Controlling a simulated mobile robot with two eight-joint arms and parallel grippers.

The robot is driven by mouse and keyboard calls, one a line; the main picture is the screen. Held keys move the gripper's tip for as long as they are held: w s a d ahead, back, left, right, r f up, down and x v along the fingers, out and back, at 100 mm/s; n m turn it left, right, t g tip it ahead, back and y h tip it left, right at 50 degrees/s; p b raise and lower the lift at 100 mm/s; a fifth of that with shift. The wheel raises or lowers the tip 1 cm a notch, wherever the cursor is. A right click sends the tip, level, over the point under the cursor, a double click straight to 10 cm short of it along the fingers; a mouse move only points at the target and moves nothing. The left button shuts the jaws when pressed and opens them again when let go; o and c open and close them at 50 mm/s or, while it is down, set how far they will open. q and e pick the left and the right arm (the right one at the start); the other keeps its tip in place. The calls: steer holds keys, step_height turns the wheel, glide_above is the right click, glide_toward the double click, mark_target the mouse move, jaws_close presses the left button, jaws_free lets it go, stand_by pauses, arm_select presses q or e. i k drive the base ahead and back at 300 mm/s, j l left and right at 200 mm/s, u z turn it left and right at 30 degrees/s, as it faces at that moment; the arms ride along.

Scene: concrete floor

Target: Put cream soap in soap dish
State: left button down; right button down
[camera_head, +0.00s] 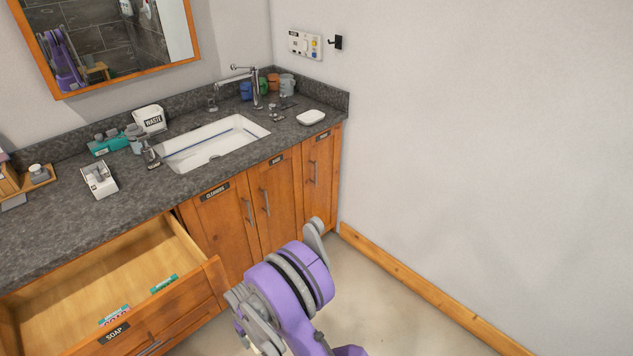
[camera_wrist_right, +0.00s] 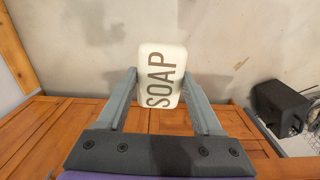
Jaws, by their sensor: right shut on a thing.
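My right gripper (camera_wrist_right: 160,74) is shut on a cream soap bar (camera_wrist_right: 163,56) with dark "SOAP" lettering, its fingers on both sides of the bar. A purple and grey arm of mine (camera_head: 290,290) reaches up at the lower middle of the head view, below the counter; the soap cannot be made out there. A small white dish (camera_head: 311,117), which looks like the soap dish, lies on the counter right of the sink, near the corner. I cannot tell whether anything is in it. My left gripper is not in view.
An open drawer (camera_head: 160,252) labelled SOAP holds a few small packs and juts out at the left. The sink (camera_head: 214,142) has a faucet and cups behind it. A waste box (camera_head: 149,119) and a white box (camera_head: 99,180) stand on the counter. Bare wall lies right.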

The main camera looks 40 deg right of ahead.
mark_target(307, 120)
steer(key=i+l, duration=0.1)
steer(key=l, duration=0.35)
steer(key=i+l, duration=0.1)
steer(key=l, duration=0.35)
steer(key=i+l, duration=0.1)
steer(key=l, duration=0.35)
steer(key=i+l, duration=0.15)
steer(key=l, duration=0.3)
steer(key=i+l, duration=0.1)
steer(key=l, duration=0.35)
steer(key=i+l, duration=0.1)
steer(key=l, duration=0.35)
steer(key=i+l, duration=0.1)
steer(key=l, duration=0.35)
steer(key=i+l, duration=0.1)
steer(key=l, duration=0.35)
